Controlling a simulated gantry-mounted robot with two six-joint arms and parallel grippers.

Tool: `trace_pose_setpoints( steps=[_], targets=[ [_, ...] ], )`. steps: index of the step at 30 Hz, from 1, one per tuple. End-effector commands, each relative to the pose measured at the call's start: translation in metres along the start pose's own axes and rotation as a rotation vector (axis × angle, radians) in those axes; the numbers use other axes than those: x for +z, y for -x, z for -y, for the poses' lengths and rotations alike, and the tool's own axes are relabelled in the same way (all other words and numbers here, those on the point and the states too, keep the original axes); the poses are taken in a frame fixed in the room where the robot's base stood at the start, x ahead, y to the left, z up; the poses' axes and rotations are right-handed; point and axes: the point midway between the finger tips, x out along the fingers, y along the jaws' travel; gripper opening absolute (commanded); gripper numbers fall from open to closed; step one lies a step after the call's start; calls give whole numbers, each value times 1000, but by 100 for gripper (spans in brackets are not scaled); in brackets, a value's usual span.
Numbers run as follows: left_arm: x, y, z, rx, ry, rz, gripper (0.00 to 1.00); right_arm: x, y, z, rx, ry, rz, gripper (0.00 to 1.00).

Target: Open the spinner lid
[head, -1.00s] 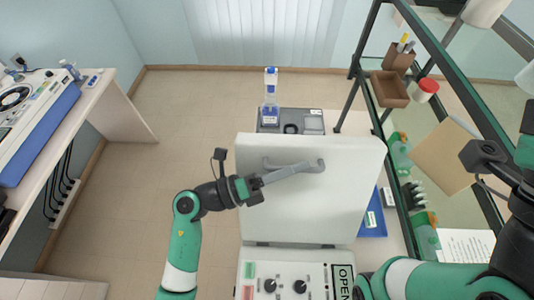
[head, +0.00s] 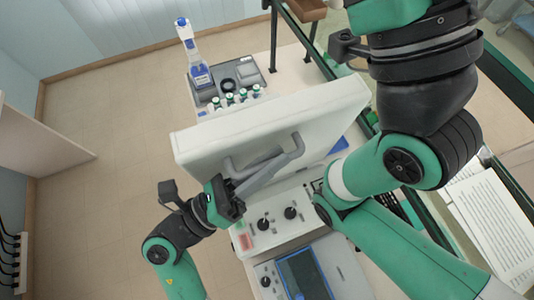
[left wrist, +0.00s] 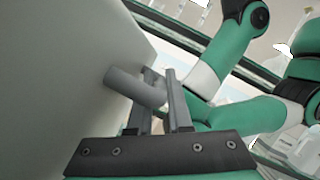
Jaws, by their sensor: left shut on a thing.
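The spinner's white lid (head: 215,142) is raised at a steep angle behind the control panel (head: 265,228), its near face toward me. A grey bar handle (head: 284,157) sticks out of that face. My left gripper (head: 238,186) is shut on the handle. In the left wrist view, the handle (left wrist: 124,82) runs between the two fingers (left wrist: 164,100), with the lid face (left wrist: 60,80) beside them on the left. My right gripper is outside both views.
A device with a dark screen (head: 304,275) sits in front of the panel. Shelf frame and papers (head: 490,230) are on the right. Floor is clear at left.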

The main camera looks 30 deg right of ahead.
Motion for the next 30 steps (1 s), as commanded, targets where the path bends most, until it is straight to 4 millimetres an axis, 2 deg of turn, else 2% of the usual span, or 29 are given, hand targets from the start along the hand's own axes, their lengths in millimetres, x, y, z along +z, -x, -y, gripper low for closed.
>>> trace_pose_setpoints(
  steps=[8, 9, 11, 20, 23, 30],
  targets=[
    [0, 0, 0, 1, 0, 0, 0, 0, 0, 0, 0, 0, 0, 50],
    [0, 0, 0, 1, 0, 0, 19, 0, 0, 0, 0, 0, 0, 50],
    [0, 0, 0, 1, 0, 0, 30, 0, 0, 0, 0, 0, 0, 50],
    [0, 5, -1, 3, 0, 1, 30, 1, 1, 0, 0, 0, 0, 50],
    [-1, 18, -2, 5, -1, 1, 30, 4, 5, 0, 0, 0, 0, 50],
    [-2, 76, -4, 7, -1, 3, 30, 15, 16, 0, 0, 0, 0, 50]
  ],
)
